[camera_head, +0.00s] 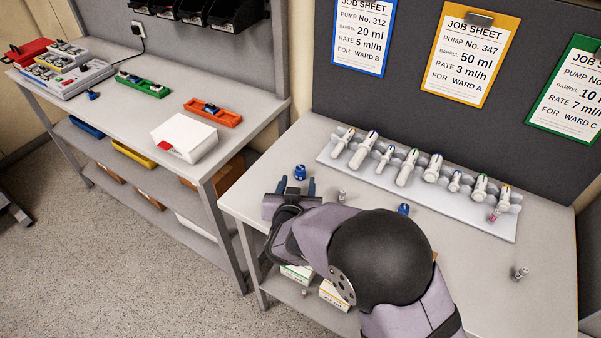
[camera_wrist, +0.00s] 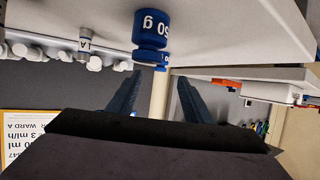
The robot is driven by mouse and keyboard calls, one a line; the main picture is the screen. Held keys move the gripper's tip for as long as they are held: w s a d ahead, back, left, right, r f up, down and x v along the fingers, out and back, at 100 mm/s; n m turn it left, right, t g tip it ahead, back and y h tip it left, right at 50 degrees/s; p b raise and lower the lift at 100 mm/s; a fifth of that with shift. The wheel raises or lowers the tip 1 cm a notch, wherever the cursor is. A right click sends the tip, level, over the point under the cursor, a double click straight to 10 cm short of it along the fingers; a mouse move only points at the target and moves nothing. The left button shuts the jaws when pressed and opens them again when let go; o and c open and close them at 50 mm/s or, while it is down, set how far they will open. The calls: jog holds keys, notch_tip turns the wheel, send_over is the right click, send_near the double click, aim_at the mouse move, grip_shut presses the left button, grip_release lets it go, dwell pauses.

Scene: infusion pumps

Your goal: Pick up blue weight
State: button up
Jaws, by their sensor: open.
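A blue weight (camera_head: 300,172) stands upright near the left edge of the right-hand bench. In the wrist view, which is upside down, a blue weight (camera_wrist: 151,38) marked "50 g" appears large, just beyond the fingertips. My gripper (camera_head: 297,186) is open and empty, its two fingers pointing at this weight from the near side. In the wrist view the gripper (camera_wrist: 160,76) has a clear gap between its fingers, with the weight slightly left of the gap's middle and apart from them. A second blue item (camera_head: 403,209) lies farther right, partly behind my arm.
A pale rack (camera_head: 420,205) with several syringes runs along the back of the bench. Small metal weights stand at centre (camera_head: 342,196) and far right (camera_head: 520,273). Job sheets (camera_head: 470,55) hang behind. The left bench (camera_head: 150,105) holds trays and a white box (camera_head: 184,138).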

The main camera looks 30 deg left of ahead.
aim_at(300, 172)
jog(key=shift+p+x, duration=1.3)
jog(key=shift+x, duration=2.35)
jog(key=shift+r, duration=0.1)
grip_shut()
